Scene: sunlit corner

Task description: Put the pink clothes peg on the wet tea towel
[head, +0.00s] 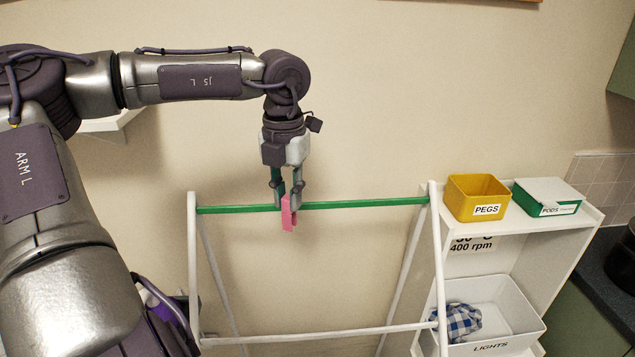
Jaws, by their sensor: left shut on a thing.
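My left gripper (287,196) points down and is shut on the pink clothes peg (289,215). The peg hangs below the fingertips, in front of or at the green top rail (365,203) of a white drying rack; I cannot tell if it touches the rail. No towel shows hanging on this rail. A blue-and-white checked cloth (461,321) lies crumpled in a white bin at the lower right; I cannot tell if it is the wet tea towel. My right gripper is not in view.
The white rack frame (193,260) stands before a bare wall. At right, a white shelf unit (545,222) holds a yellow PEGS box (464,185) and a green-and-white PODS box (549,190), with the LIGHTS bin (525,318) below. A dark worktop is at the far right.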

